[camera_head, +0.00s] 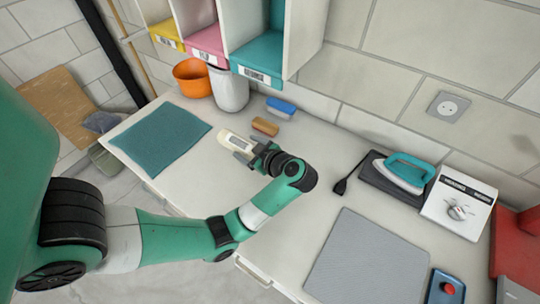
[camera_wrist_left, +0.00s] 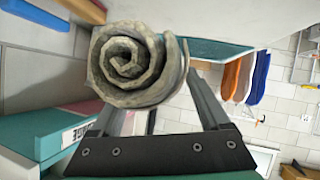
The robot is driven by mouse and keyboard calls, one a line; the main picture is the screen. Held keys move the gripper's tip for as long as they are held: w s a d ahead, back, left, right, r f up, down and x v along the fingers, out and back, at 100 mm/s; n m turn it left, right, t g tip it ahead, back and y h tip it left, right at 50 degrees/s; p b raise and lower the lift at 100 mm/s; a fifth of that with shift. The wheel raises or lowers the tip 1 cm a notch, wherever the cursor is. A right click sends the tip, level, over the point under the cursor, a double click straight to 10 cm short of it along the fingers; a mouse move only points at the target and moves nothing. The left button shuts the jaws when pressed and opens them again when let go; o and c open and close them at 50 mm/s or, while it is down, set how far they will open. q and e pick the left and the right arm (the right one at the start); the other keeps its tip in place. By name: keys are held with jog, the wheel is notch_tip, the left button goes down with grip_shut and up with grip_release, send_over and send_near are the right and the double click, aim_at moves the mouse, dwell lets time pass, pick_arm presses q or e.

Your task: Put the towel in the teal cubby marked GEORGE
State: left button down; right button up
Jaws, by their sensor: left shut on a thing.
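A rolled pale grey towel (camera_head: 236,140) is held above the white counter in the head view. Its spiral end (camera_wrist_left: 133,65) fills the upper middle of the left wrist view. My left gripper (camera_head: 247,153) is shut on it, with a finger on each side in the wrist view. The teal cubby (camera_head: 258,61) is at the top of the head view, to the right of a pink and a yellow one. In the wrist view a teal front (camera_wrist_left: 45,138) at lower left carries a partly hidden label ending in "RGE". My right gripper is not in view.
An orange pot (camera_head: 192,78) and a white bin (camera_head: 229,90) stand below the cubbies. Brown (camera_head: 265,127) and blue (camera_head: 281,107) brushes lie near the wall. A teal mat (camera_head: 158,137) is at left. An iron (camera_head: 408,172) and a white dial box (camera_head: 460,207) are at right.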

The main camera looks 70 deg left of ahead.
aim_at(229, 139)
pick_arm(q)
jog(key=s, duration=0.1)
jog(key=s+a+r, duration=0.2)
jog(key=s, duration=0.1)
jog(key=shift+a, duration=0.2)
